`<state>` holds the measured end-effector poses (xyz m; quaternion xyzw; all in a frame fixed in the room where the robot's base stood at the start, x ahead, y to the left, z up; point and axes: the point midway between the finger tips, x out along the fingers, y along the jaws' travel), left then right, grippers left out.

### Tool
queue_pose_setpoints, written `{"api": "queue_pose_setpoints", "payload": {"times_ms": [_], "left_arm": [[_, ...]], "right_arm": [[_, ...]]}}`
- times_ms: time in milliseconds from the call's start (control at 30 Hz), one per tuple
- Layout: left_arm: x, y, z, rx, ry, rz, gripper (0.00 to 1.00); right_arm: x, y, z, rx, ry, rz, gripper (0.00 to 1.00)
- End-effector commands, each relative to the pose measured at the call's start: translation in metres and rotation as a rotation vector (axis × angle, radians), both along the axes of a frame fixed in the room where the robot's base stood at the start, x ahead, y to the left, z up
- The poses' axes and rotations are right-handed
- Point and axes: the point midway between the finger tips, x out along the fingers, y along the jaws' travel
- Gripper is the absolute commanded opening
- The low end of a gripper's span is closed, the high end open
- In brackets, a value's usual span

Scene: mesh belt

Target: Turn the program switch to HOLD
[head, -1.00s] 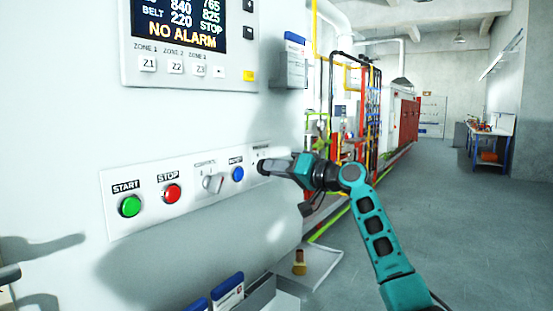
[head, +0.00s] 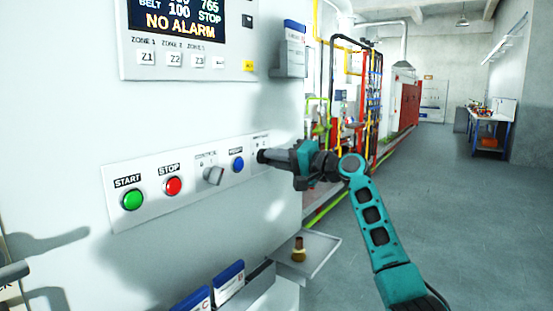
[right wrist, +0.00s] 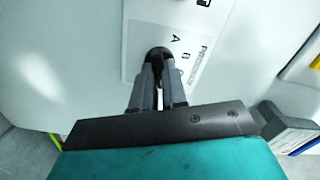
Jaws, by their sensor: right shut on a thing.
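The program switch is a small black knob (right wrist: 158,54) at the right end of the white control strip (head: 150,205). The word PROGRAM is partly readable beside it in the right wrist view. My right gripper (head: 265,157) reaches in from the right. Its fingers, also in the right wrist view (right wrist: 158,75), are closed on the knob. In the head view the fingers hide most of the switch, and I cannot tell which position it points to. My left gripper is not in view.
On the strip, left of my gripper, are a green START button (head: 132,199), a red STOP button (head: 173,186), a grey CONTROL switch (head: 214,175) and a blue button (head: 237,165). A display (head: 178,20) above reads NO ALARM. A tray (head: 318,250) holds a brush. Open floor lies right.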

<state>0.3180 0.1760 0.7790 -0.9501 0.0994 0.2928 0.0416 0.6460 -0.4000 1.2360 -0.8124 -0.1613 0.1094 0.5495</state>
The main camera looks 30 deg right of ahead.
Motion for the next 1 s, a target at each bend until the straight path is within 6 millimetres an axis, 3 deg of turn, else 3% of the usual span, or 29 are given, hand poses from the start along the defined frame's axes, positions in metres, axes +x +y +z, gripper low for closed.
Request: {"api": "queue_pose_setpoints", "payload": {"times_ms": [333,367,633,1000], "left_arm": [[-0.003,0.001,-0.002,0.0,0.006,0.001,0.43],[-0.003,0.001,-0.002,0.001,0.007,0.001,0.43],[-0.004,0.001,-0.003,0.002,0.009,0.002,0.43],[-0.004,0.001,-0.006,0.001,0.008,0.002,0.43]], "right_arm": [[0.0,-0.001,0.001,0.007,0.0,-0.001,0.0],[0.0,-0.001,0.001,0.007,0.0,-0.001,0.14],[0.0,0.0,0.0,0.005,0.001,-0.001,0.38],[-0.01,-0.005,-0.001,0.002,0.0,-0.001,0.38]]}}
